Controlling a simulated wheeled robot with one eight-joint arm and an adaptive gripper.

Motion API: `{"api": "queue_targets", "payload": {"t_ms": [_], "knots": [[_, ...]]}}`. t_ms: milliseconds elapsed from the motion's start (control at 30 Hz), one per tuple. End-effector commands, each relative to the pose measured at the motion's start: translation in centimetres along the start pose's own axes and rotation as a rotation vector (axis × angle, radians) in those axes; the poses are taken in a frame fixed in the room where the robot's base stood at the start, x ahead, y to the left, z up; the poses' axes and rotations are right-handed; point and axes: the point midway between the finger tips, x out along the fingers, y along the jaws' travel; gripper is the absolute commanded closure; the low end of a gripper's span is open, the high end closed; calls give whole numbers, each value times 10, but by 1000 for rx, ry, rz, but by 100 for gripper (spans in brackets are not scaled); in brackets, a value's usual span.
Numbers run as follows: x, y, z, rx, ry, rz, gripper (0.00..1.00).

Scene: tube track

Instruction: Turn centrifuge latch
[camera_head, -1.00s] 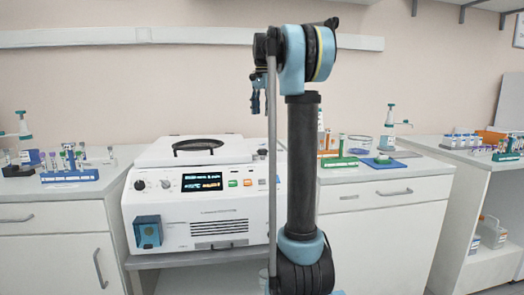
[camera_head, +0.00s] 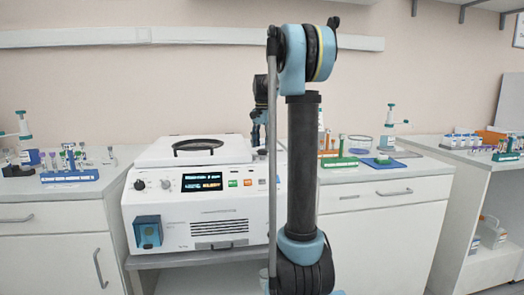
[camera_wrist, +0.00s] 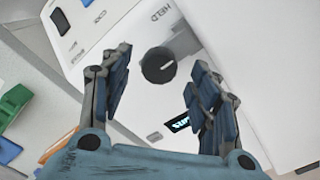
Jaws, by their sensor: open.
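The white centrifuge (camera_head: 230,214) stands on a low bench with its lid (camera_head: 165,152) closed. A round black knob (camera_wrist: 158,65) sits on a white panel in the wrist view; I take it for the latch, and its turn position is hard to read. In the head view my arm hides that area. My gripper (camera_wrist: 161,60) is open and points down at the knob, which shows between its spread fingertips; contact is not visible. In the head view my gripper (camera_head: 258,132) hangs at the right side of the centrifuge.
The lid has a black oval handle (camera_head: 198,141). The front has a lit screen (camera_head: 202,181), knobs, green and orange buttons, and a blue box (camera_head: 148,231). Counters with tube racks (camera_head: 70,176) flank it. A small lit display (camera_wrist: 180,122) is near the knob.

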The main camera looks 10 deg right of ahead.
Motion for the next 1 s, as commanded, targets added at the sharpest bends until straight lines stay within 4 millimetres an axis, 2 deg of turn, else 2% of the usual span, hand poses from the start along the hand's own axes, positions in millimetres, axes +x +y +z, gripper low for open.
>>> {"api": "queue_targets", "payload": {"t_ms": [200,533,567,700,767,1000], "knots": [[19,0,0,0,0,0,44],[22,0,0,0,0,0,44],[22,0,0,0,0,0,46],[22,0,0,0,0,0,78],[22,0,0,0,0,0,88],[22,-1,0,-9,0,-1,88]]}}
